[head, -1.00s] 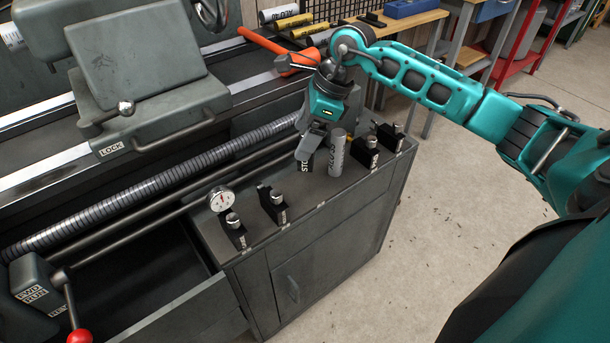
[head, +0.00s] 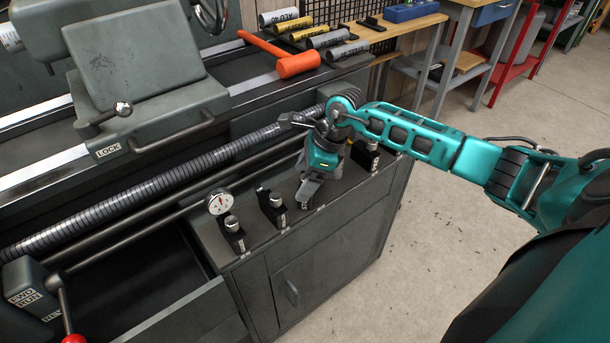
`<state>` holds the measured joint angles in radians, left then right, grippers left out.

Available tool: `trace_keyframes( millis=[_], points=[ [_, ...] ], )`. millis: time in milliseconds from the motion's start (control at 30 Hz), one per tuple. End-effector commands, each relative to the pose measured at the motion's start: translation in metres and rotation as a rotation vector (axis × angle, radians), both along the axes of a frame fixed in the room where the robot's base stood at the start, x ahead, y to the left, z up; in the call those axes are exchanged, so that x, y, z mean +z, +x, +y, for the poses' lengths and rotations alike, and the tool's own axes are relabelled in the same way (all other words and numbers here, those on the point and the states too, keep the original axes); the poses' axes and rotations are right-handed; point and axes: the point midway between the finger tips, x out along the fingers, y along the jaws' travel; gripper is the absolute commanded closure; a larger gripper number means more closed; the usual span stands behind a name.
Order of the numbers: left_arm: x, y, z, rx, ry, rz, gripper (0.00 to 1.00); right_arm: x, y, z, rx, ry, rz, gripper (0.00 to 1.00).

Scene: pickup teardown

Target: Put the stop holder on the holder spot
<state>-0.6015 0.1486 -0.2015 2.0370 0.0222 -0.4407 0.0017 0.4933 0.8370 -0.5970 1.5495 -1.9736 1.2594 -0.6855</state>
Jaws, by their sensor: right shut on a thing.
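My right gripper (head: 310,189) is over the front part of the dark grey cabinet top (head: 325,203), pointing down. It is shut on the stop holder (head: 303,205), a small dark block that is mostly hidden by the fingers. The held block is low, at or just above the cabinet top; I cannot tell if it touches. It sits in the gap between the holder to its left (head: 271,208) and the holder to its right (head: 366,157). Any marking of the holder spot is hidden or too small to see. My left gripper is not in view.
A dial gauge (head: 220,202) stands by a holder (head: 233,234) at the cabinet's left end. A long ribbed screw (head: 170,178) runs behind. An orange hammer (head: 285,57) and several labelled tubes lie farther back. An open drawer is at the lower left.

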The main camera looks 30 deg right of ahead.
Motion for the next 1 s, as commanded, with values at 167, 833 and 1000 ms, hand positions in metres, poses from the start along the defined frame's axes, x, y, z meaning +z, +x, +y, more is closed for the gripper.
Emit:
trace_keyframes(
  millis=[167,833,1000],
  points=[
    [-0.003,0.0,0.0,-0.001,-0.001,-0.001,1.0,-0.001,0.001,0.0,0.0,0.001,-0.004,0.77],
    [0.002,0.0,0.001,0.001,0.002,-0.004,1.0,0.027,-0.005,-0.01,0.001,-0.003,-0.004,0.0],
    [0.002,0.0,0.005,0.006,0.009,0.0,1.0,0.062,-0.013,-0.021,0.001,-0.004,-0.003,0.0]
  ],
)
